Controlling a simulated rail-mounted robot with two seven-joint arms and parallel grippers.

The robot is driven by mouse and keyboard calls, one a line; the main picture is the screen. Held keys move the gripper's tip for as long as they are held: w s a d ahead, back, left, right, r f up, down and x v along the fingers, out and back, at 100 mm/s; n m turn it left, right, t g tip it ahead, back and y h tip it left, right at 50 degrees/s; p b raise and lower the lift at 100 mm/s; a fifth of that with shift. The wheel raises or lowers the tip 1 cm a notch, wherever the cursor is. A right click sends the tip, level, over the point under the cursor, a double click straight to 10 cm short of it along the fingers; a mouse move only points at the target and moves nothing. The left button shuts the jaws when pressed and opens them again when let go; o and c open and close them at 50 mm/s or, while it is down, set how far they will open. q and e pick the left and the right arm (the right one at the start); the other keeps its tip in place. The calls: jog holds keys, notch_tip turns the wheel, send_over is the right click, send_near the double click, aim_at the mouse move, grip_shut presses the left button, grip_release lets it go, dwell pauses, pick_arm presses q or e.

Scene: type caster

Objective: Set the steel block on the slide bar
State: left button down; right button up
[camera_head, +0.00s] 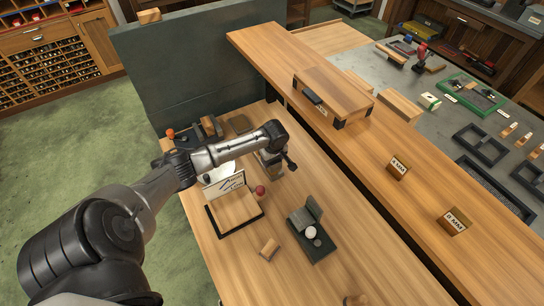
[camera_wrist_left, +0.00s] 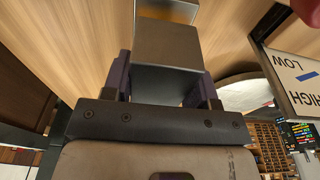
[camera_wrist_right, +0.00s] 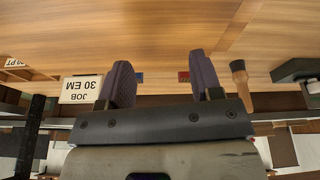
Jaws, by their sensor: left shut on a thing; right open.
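My left gripper (camera_wrist_left: 165,85) is shut on the steel block (camera_wrist_left: 167,45), a smooth grey block between its two dark fingers. In the head view the left gripper (camera_head: 272,157) is over the table, behind the wooden board with the LOW/HIGH card; the arm partly hides it. I cannot pick out the slide bar for certain. A dark plate with an upright piece and a round pale knob (camera_head: 311,233) stands to the right of that board. My right gripper (camera_wrist_right: 155,85) is open and empty in the right wrist view; it is outside the head view.
The LOW/HIGH card (camera_head: 225,186) stands at the back of the dark-edged board (camera_head: 236,212), with a red ball (camera_head: 260,191) beside it. A small wooden block (camera_head: 269,249) lies in front. A raised wooden shelf (camera_head: 370,150) runs along the right. The table's front right is mostly clear.

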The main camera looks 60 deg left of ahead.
pick_arm(q)
jog(key=shift+w+f, duration=0.1)
jog(key=shift+f, duration=0.6)
pick_arm(e)
jog(key=shift+f, duration=0.2)
pick_arm(q)
jog(key=shift+f, duration=0.1)
jog(key=shift+c, duration=2)
grip_release()
jog(key=shift+f, duration=0.15)
pick_arm(e)
jog(key=shift+w, duration=0.1)
